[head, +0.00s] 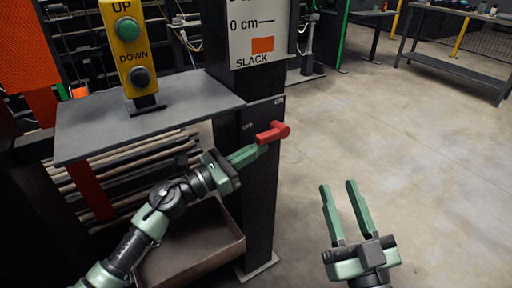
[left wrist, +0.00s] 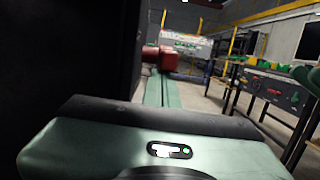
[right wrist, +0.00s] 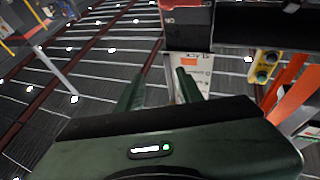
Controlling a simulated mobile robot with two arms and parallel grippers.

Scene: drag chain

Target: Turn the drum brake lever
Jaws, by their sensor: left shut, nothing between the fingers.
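The red brake lever (head: 272,132) sits on the black post (head: 262,190), below the OFF and ON marks. Its handle points left, toward the OFF side, with the round hub at the right. My left gripper (head: 258,149) is shut and empty, its fingertips just below the handle. The lever also shows in the left wrist view (left wrist: 166,56), right at the ends of the shut fingers (left wrist: 160,82); I cannot tell whether they touch. My right gripper (head: 338,190) is open and empty over the floor, right of the post.
A grey shelf (head: 140,122) with the yellow UP/DOWN control box (head: 127,45) stands left of the post. A white SLACK scale (head: 257,35) is on the post above the lever. A brown open bin (head: 190,255) lies below my left arm.

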